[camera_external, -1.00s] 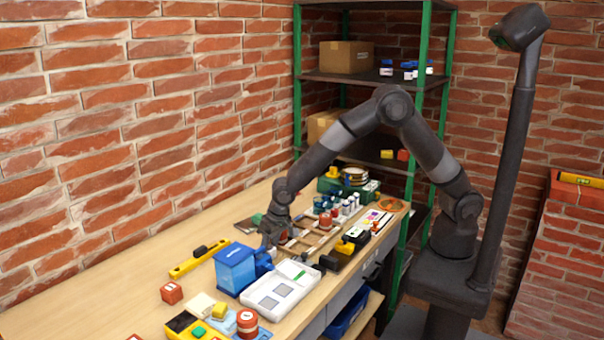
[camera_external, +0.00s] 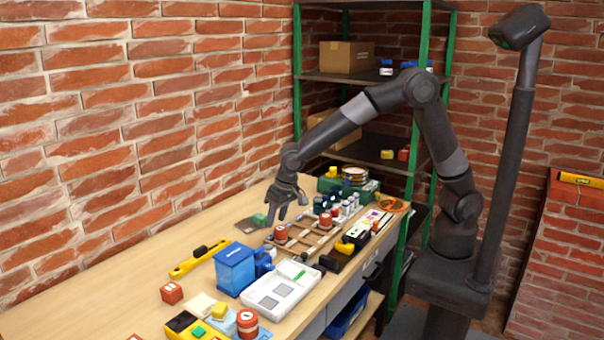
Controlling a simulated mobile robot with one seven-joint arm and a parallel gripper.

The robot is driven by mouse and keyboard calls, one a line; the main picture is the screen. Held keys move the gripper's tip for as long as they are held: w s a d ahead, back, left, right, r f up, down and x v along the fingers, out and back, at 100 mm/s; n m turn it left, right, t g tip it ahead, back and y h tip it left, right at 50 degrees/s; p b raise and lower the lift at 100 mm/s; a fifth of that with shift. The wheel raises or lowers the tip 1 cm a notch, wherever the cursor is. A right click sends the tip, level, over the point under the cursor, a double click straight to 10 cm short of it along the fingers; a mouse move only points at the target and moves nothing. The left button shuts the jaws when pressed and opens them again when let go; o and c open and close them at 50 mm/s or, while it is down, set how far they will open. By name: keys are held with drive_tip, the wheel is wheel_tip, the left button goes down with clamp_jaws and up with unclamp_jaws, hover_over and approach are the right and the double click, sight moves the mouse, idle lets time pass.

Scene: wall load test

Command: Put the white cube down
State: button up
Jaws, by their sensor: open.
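My gripper (camera_external: 283,218) is open, fingers pointing down, above the far half of the wooden workbench (camera_external: 135,283). I see nothing held between the fingers. I cannot pick out a white cube for certain.
A blue box (camera_external: 235,268) and a white device with grey panels (camera_external: 281,288) stand mid-bench. A yellow level (camera_external: 198,259) lies behind them. Red cans, small bottles and a green case crowd the far end. The near left of the bench is mostly clear.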

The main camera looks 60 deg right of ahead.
drive_tip(key=shift+s+r, duration=0.15)
drive_tip(key=shift+r, duration=0.35)
drive_tip(key=s+d+r+t, duration=0.1)
drive_tip(key=s+d+r, duration=0.2)
drive_tip(key=d+r, duration=0.55)
drive_tip(key=s+d+r, duration=0.3)
drive_tip(key=d+r, duration=0.1)
drive_tip(key=d, duration=0.9)
drive_tip(key=s+d+r+t+h, duration=0.1)
drive_tip(key=s+d+r, duration=0.1)
drive_tip(key=s+d, duration=1.3)
drive_tip(key=shift+s+t, duration=0.4)
drive_tip(key=shift+s, duration=0.7)
